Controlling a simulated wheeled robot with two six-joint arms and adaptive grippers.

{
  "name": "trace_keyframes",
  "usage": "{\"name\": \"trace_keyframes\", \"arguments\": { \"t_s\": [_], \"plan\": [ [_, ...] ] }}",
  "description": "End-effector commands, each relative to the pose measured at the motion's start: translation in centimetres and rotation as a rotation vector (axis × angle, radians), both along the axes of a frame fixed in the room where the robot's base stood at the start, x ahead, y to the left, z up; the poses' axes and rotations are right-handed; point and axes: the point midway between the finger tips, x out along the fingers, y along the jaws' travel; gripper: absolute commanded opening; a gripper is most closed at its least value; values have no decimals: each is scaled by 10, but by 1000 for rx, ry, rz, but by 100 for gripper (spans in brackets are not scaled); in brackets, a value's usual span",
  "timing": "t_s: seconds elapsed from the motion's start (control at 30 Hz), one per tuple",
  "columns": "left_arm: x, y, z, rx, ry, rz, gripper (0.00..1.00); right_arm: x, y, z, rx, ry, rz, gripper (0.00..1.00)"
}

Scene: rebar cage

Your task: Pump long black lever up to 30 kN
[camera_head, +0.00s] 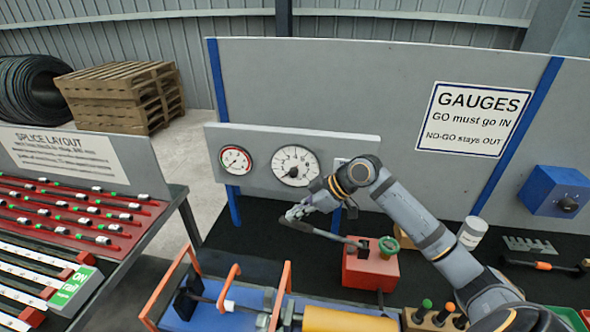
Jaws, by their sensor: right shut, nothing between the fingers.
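The long black lever (328,234) slants up to the left from a red pump block (362,273) on the dark bench. My right gripper (297,213) is at the lever's raised far end, with its fingers closed together. It appears to be just above or against the lever; I cannot tell whether they touch. A small red-rimmed gauge (236,160) and a larger white dial (295,166) are on the grey panel behind. Their readings are too small to make out. My left gripper is out of view.
A blue fixture (205,318) with orange bars and a yellow cylinder (345,320) stands in front. A green ring (389,245) is at the pump, and a white container (472,232) is to the right. A splice table (165,215) stands at left.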

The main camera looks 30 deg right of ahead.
Motion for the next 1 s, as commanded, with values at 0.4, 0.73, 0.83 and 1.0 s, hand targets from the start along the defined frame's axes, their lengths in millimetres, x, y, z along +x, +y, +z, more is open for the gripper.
{"name": "trace_keyframes", "arguments": {
  "t_s": [0.4,0.73,0.83,1.0],
  "plan": [
    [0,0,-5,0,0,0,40,1,2,-9,0,0,0,0],
    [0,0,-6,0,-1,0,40,2,3,-13,0,-1,-1,0],
    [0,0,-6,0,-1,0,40,2,3,-14,0,0,0,0],
    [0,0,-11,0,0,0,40,3,4,-23,-1,1,0,0]
  ]
}}
